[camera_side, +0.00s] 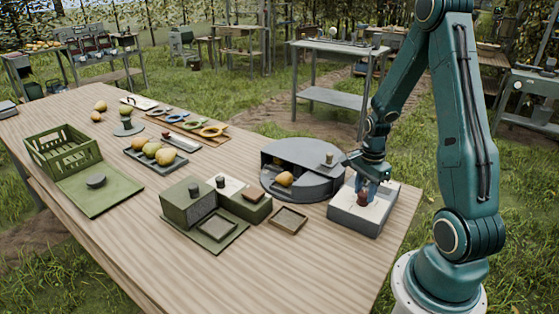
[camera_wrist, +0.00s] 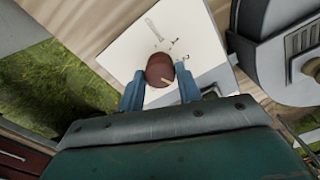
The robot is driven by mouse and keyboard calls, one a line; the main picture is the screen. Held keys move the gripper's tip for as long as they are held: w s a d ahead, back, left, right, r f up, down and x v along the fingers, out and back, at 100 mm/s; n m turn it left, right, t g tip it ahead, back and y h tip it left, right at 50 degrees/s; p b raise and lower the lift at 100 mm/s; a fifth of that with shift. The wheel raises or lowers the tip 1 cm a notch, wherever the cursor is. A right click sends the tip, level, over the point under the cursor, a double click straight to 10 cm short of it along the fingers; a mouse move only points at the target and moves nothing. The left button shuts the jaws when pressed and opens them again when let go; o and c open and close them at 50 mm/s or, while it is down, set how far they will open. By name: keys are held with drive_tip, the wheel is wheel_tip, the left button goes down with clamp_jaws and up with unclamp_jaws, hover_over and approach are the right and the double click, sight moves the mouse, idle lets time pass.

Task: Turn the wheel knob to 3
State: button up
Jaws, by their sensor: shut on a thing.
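The wheel knob (camera_wrist: 158,70) is a round brown-red knob with a pale pointer line on its top. It stands on a white panel (camera_wrist: 183,28) with small dark marks and a wrench-like symbol; the marks are too small to read. In the side view the knob (camera_side: 363,199) sits on the light top of a grey box (camera_side: 351,222) at the table's right end. My gripper (camera_wrist: 159,84) has its blue fingers on either side of the knob, shut on it. In the side view my gripper (camera_side: 366,190) points down over the box.
A round grey drum (camera_side: 318,187) with an open front and a pear (camera_side: 284,179) inside stands close left of the box. A small brown tray (camera_side: 288,219) and a green box unit (camera_side: 189,203) lie further left. The table's front right corner is clear.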

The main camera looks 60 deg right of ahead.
sight(364, 193)
idle(0.3)
drive_tip(key=o, duration=1)
drive_tip(key=shift+r, duration=0.1)
wheel_tip(364, 193, up, 14)
idle(0.3)
